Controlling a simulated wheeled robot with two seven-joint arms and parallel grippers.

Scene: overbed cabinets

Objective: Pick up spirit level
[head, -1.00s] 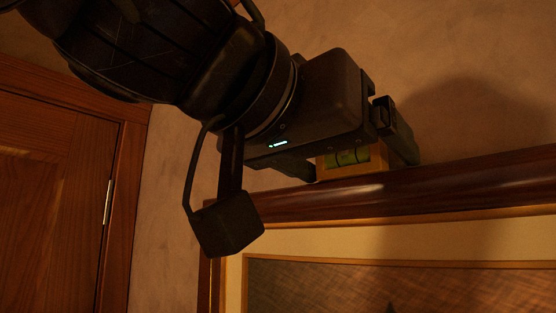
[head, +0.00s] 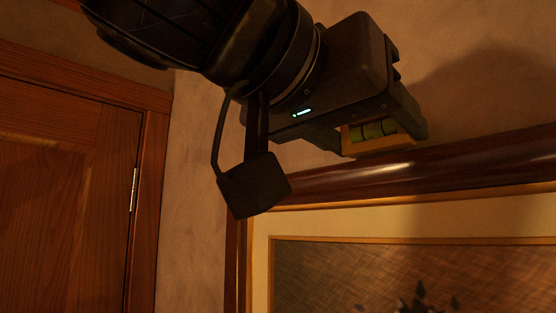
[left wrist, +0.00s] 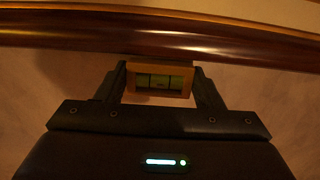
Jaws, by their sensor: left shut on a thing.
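The spirit level (head: 372,134) is a small yellow-orange block with a green vial. In the head view it sits between the fingers of my left gripper (head: 378,136), just above the top edge of the dark wooden frame. In the left wrist view the spirit level (left wrist: 159,80) lies between the two fingertips of my left gripper (left wrist: 160,84), which are shut on its ends. Its far side is hidden. I cannot tell whether it still touches the frame. My right gripper is in neither view.
The glossy dark wood picture frame (head: 400,173) hangs on the beige wall (head: 490,85) below the gripper. A wooden door (head: 60,190) with a hinge stands at the left. The wall between door and frame is bare.

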